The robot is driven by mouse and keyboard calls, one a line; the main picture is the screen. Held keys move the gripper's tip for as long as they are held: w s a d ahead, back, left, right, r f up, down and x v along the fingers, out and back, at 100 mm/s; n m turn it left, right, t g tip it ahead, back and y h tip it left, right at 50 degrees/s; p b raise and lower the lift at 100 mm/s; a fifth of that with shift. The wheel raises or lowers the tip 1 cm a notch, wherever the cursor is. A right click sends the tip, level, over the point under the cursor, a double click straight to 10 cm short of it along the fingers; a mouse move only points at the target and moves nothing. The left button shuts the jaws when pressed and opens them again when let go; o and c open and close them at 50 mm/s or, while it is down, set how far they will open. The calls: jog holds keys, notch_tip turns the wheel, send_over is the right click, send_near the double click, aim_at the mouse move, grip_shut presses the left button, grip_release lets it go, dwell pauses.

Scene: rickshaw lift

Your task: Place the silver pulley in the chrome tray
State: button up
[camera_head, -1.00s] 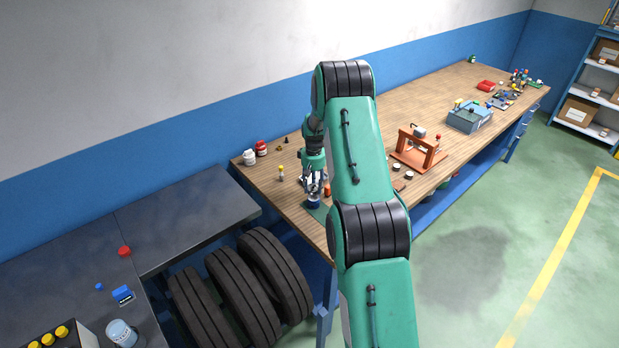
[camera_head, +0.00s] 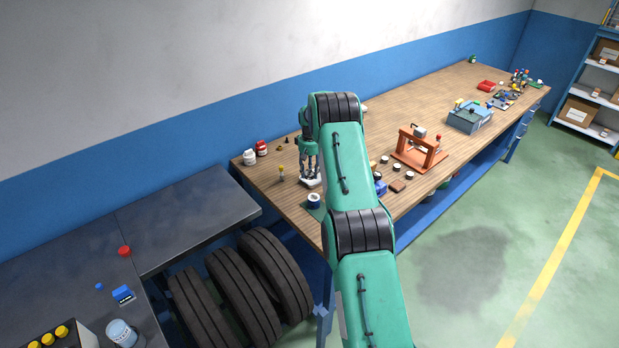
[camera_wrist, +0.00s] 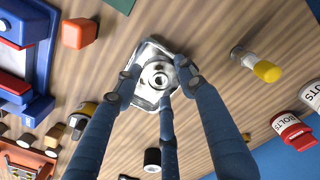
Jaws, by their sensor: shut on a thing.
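The silver pulley (camera_wrist: 160,76) is a small shiny round piece with a central hole, in the middle of the wrist view. My gripper (camera_wrist: 158,84) is shut on it, with its blue-grey fingers around it. The chrome tray (camera_wrist: 146,52) is a shiny squarish dish directly beneath the pulley in that view. I cannot tell whether the pulley touches the tray floor. In the head view my gripper (camera_head: 311,176) points down over the tray (camera_head: 308,184) on the wooden bench, and the pulley is hidden by the fingers.
An orange frame (camera_head: 420,148) stands farther right.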

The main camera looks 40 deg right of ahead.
aim_at(310, 183)
jog(key=shift+w+d, duration=0.1)
jog(key=shift+w, duration=0.05)
jog(key=shift+f, duration=1.6)
jog(key=shift+s+f, duration=0.25)
jog(key=shift+f, duration=0.05)
jog(key=shift+a, duration=0.2)
jog(key=shift+s+f, duration=0.15)
jog(key=shift+f, duration=0.2)
jog(key=o, duration=1)
jog(key=shift+a+f, duration=0.1)
jog(key=shift+o, duration=0.2)
jog(key=shift+f, duration=0.25)
jog(key=shift+r, duration=0.3)
